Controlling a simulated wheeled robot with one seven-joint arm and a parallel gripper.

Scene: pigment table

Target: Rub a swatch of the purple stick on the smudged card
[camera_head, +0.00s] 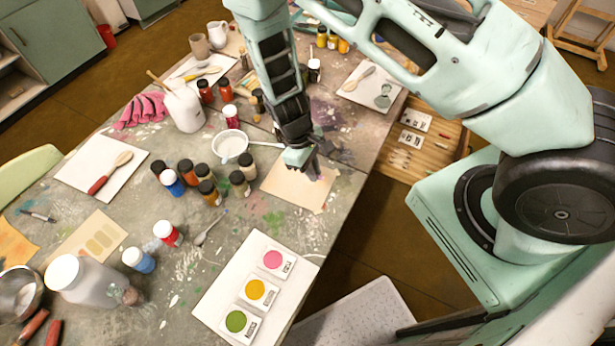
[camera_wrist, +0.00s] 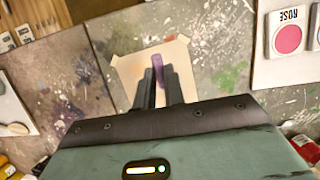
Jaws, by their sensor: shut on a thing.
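My gripper (camera_head: 313,172) is over a plain tan card (camera_head: 283,187) at the table's right edge. In the wrist view, my gripper (camera_wrist: 159,78) is shut on a purple stick (camera_wrist: 157,64), which shows between the two dark fingers and points at the tan card (camera_wrist: 129,72). I cannot tell whether the stick's tip touches the card. No clear purple mark shows on it, though the gripper hides part. Another tan card (camera_head: 73,246) at the left bears a row of dull tan patches.
A white board (camera_head: 226,285) with pink, yellow and green colour tiles lies at the front. Several dark-capped jars (camera_head: 207,187) and a white bowl (camera_head: 230,144) with a handle stand left of the tan card. The table drops off to the right.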

